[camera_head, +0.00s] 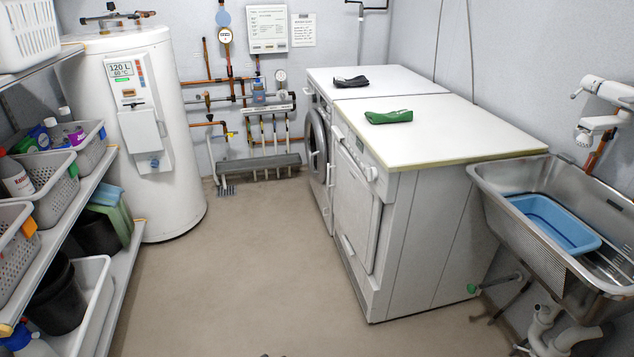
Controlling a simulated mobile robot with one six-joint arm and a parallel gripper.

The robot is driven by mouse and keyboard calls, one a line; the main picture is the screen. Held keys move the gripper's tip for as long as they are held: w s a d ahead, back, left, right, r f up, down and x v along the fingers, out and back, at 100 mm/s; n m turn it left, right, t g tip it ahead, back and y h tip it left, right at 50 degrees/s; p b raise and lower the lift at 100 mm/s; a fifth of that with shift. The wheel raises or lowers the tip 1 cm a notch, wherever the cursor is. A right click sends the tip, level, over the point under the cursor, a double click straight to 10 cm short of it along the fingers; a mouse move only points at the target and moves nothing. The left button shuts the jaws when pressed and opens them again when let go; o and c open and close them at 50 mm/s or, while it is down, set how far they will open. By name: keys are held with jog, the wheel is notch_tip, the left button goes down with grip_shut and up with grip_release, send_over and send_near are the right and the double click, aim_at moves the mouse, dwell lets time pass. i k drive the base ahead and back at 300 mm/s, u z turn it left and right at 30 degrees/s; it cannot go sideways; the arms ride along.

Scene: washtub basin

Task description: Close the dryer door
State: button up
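Two white appliances stand side by side under white tops. The nearer one, which looks like the dryer (420,235), has a rectangular front door (357,205), seen at a steep angle. This door stands upright, nearly flush with the front; I cannot tell whether it is fully shut or slightly ajar. A knob (370,173) sits above it. The farther appliance has a round, dark-rimmed door (316,145), like a washing machine. My gripper is not in view.
The floor (235,270) before the appliances is clear. A white boiler (185,150) and shelves (120,245) with baskets stand left. A steel sink (490,200) with a blue basin (545,218) is right. A green cloth (390,117) lies on the nearer top.

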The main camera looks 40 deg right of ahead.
aim_at(358, 207)
jog(key=z, duration=0.15)
jog(key=i, duration=0.9)
jog(key=u, duration=0.05)
